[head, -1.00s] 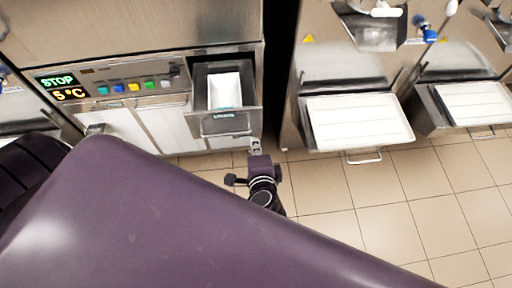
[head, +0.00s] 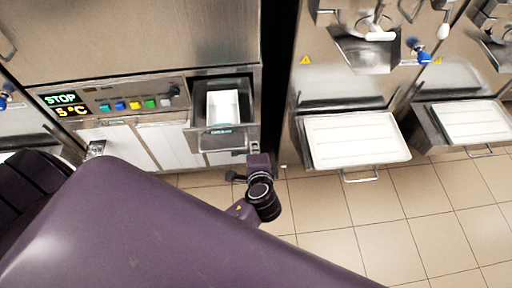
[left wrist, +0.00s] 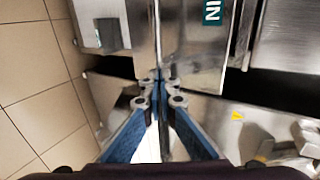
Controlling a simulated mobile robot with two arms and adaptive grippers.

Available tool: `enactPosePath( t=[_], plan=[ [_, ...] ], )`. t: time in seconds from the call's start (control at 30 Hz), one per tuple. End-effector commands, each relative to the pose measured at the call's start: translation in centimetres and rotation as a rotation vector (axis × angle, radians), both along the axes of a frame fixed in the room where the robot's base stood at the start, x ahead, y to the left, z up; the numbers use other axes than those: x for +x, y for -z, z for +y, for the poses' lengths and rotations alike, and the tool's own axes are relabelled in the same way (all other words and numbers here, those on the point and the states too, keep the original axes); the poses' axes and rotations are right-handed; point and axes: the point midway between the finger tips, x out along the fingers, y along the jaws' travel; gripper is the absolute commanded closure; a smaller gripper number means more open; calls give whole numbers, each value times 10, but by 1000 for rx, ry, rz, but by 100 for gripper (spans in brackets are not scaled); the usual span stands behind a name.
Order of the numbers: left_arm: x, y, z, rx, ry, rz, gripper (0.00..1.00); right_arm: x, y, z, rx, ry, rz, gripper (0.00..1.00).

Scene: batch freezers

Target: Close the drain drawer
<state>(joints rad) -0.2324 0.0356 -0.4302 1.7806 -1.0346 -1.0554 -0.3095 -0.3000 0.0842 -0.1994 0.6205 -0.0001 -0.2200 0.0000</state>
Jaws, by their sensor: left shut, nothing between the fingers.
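The drain drawer (head: 222,139) is a steel drawer pulled out from the machine below the control panel, with a white tray inside. Its labelled front also shows in the left wrist view (left wrist: 195,45). My left gripper (head: 255,154) is at the lower right corner of the drawer front in the head view. In the left wrist view the blue fingers of this gripper (left wrist: 160,80) are together and empty, their tips at the drawer front. I cannot tell whether they touch it. My right gripper is not in view.
The control panel (head: 125,98) with coloured buttons is left of the drawer. A neighbouring machine to the right carries a white drip tray (head: 355,140), and another tray (head: 470,122) sticks out farther right. The tiled floor (head: 370,220) in front is clear.

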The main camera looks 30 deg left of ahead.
Motion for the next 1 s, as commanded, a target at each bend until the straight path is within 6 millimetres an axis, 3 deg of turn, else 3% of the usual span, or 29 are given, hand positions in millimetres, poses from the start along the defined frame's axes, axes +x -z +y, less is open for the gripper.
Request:
enactPosePath(
  t=[0.17, 0.47, 0.7, 1.0],
  plan=[
    [21, -2, 13, 2, -2, -2, 100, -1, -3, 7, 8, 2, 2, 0],
    [86, -2, 53, 4, -4, -4, 100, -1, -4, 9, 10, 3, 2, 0],
    [140, 0, 86, 4, -4, -4, 100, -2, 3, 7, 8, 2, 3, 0],
    [187, 0, 115, 2, -2, -2, 100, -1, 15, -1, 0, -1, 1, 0]
  ],
)
